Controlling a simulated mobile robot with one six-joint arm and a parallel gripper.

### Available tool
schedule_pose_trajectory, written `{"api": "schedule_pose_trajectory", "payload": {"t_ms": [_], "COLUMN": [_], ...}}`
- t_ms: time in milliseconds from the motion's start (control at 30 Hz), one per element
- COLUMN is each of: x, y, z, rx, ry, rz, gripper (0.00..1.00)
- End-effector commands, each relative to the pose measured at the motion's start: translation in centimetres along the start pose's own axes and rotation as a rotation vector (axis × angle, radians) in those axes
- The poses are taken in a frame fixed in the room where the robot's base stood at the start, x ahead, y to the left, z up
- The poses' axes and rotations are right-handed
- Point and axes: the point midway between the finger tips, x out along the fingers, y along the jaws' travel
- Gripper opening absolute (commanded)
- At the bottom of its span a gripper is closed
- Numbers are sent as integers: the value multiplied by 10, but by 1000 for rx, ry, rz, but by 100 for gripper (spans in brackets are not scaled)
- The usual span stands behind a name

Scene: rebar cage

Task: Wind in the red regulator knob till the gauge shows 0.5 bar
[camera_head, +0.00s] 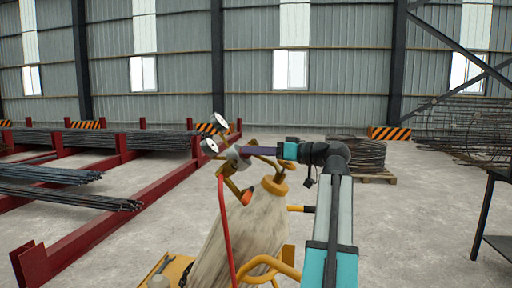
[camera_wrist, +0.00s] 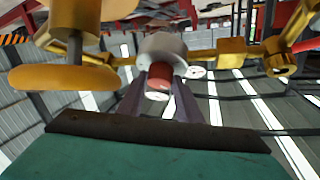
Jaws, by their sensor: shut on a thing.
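My gripper (camera_head: 246,151) reaches left to the regulator body (camera_head: 232,161) on top of the gas cylinder (camera_head: 238,238). In the wrist view its two purple fingers (camera_wrist: 158,88) are shut on the red knob (camera_wrist: 159,78), one on each side. The knob has a pale end and sits in front of the round grey regulator body (camera_wrist: 162,46). In the head view the fingers hide the knob. Two round white-faced gauges, an upper one (camera_head: 219,119) and a lower one (camera_head: 210,147), stand left of the fingers. Their needles are too small to read.
A red hose (camera_head: 225,222) hangs in front of the cylinder. An orange-tipped fitting (camera_head: 246,196) juts out below the regulator. Yellow trolley handles (camera_head: 270,264) surround the cylinder. Red racks with rebar (camera_head: 120,150) stand left, a pallet of rods (camera_head: 360,155) behind, a dark table (camera_head: 495,215) right.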

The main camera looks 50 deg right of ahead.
Motion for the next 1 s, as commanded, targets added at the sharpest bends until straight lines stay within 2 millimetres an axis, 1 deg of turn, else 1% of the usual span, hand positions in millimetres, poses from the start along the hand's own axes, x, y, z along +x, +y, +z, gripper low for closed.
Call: {"api": "schedule_pose_trajectory", "payload": {"t_ms": [33,300,667,700,800,1000], "x": [-1,0,0,0,0,0], "y": [-3,-2,-1,-1,-1,-1], "z": [-1,0,0,0,0,0], "rx": [16,70,73,73,73,73], "ry": [-2,-7,-7,-7,-7,-6], "rz": [15,60,63,63,62,61], "gripper": [9,9,9,35,50,50]}}
